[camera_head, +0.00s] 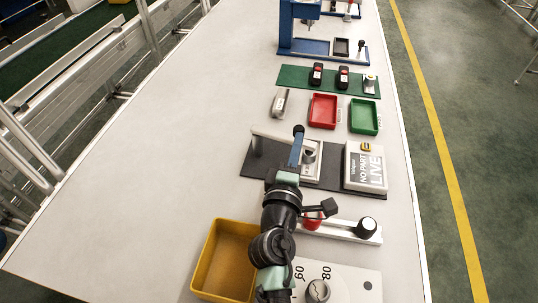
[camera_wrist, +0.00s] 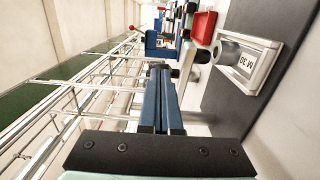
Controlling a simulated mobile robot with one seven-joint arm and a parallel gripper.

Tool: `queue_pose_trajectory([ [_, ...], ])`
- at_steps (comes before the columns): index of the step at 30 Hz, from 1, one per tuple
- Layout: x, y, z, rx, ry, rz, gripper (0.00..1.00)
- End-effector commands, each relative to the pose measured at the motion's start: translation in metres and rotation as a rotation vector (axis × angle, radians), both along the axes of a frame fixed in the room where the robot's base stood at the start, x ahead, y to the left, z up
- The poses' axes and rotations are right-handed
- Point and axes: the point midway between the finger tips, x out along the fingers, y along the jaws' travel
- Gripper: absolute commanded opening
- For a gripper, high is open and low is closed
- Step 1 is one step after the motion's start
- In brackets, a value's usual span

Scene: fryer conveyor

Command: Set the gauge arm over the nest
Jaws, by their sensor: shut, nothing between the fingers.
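The gauge station has a dark base plate (camera_head: 328,180). A pale nest frame (camera_head: 311,172) with a metal cylinder (camera_head: 309,156) stands on it. In the wrist view the nest frame (camera_wrist: 262,70), marked "M 30", and the cylinder (camera_wrist: 229,52) are right of my fingers. A pale bar (camera_head: 268,136), seemingly the gauge arm, runs along the back left of the plate, partly hidden by my gripper. A dark round knob (camera_head: 298,130) shows at my fingertips; I cannot tell whether they touch. My gripper (camera_head: 297,147) is shut and empty, its blue fingers (camera_wrist: 162,85) together left of the nest.
A white box (camera_head: 365,167) reading "NO PART" and "LIVE" stands right of the nest. Red (camera_head: 323,111) and green (camera_head: 364,116) trays lie beyond. A yellow bin (camera_head: 217,272) and a slide with a black knob (camera_head: 366,227) are nearer. The table's left side is clear.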

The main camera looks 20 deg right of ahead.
Motion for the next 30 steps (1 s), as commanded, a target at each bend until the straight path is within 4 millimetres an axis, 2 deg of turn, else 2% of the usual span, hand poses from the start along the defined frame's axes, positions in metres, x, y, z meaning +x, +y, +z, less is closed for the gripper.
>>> queue_pose_trajectory([
  [10, 0.010, -0.018, 0.000, -0.001, -0.001, -0.001, 0.00],
  [30, 0.012, -0.022, 0.001, -0.002, -0.002, -0.002, 0.00],
])
